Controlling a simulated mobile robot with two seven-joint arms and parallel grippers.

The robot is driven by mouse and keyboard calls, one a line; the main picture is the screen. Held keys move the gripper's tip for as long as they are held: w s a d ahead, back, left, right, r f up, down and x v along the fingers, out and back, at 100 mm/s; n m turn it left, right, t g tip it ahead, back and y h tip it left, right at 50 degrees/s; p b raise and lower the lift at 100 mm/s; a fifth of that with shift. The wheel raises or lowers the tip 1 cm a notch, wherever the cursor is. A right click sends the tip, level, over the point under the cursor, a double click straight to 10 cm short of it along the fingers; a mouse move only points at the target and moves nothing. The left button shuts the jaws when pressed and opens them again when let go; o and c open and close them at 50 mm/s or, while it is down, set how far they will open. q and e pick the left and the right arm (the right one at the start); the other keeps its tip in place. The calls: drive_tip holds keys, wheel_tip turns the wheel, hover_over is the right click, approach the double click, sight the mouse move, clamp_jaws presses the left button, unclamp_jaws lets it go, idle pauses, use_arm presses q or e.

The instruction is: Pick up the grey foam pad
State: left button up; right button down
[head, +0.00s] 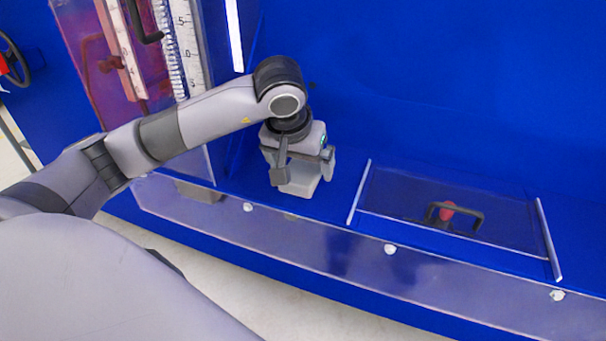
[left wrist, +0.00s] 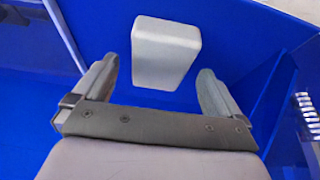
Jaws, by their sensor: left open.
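The grey foam pad (head: 302,183) is a pale block on the blue ledge, partly hidden behind my left gripper in the head view. In the left wrist view the pad (left wrist: 165,52) shows as a light tapered block, beyond and between the two fingers. My left gripper (head: 305,174) points down over the pad with its fingers spread. In the left wrist view the gripper (left wrist: 157,78) is open, with blue gaps between each finger and the pad. I see no contact with the pad. My right gripper is not in view.
A clear hatch (head: 410,195) with white side rails lies to the right, with a red knob (head: 447,210) and dark handle. A clear front strip (head: 330,257) with white bolts edges the ledge. A scale (head: 188,50) and spring stand at the left. A blue wall is behind.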

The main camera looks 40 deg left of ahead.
use_arm(q)
drive_tip(key=shift+w+a+f, duration=0.1)
drive_tip(key=shift+w+f, duration=0.15)
drive_tip(key=shift+f, duration=0.3)
drive_tip(key=shift+f+b, duration=0.25)
drive_tip(key=shift+b, duration=0.05)
idle(0.3)
drive_tip(key=c, duration=1.1)
